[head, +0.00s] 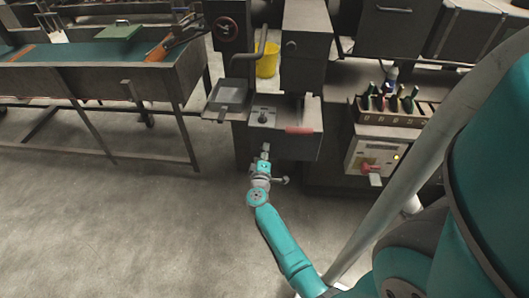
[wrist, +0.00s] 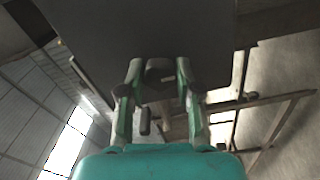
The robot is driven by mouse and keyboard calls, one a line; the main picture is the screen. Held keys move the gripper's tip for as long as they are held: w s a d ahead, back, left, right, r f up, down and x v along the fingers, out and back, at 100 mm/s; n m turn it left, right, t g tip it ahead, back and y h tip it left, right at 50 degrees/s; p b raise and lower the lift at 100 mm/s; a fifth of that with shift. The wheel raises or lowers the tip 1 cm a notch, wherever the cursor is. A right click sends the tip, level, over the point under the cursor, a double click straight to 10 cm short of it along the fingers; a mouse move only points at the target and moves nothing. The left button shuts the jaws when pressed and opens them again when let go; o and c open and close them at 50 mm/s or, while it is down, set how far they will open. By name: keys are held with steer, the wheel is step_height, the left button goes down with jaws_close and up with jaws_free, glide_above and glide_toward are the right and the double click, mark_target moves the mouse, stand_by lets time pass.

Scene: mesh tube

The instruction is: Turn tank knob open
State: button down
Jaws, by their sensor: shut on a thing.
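My gripper (head: 265,150) reaches up to the front of a dark grey tank-like box (head: 302,147) in the middle of the head view. In the wrist view, my gripper's fingers (wrist: 159,72) stand either side of a dark, blocky knob (wrist: 158,90) and are shut on it. The knob sits against the wide dark face of the box (wrist: 140,30). A short dark peg (wrist: 145,122) hangs below the knob. In the head view the knob is hidden by my gripper, and its turned angle cannot be told.
A red-handled part (head: 299,130) lies on the box's right side. A grey tray (head: 229,95) juts out at its left. A workbench (head: 95,78) stands far left, a tool rack (head: 398,112) and control panel (head: 373,158) to the right. The floor in front is clear.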

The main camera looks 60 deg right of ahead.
steer(key=shift+f+n, duration=0.1)
steer(key=shift+n, duration=0.7)
steer(key=c, duration=0.8)
jaws_free()
steer(key=shift+a, duration=0.1)
steer(key=v, duration=1.2)
steer(key=shift+s, duration=0.1)
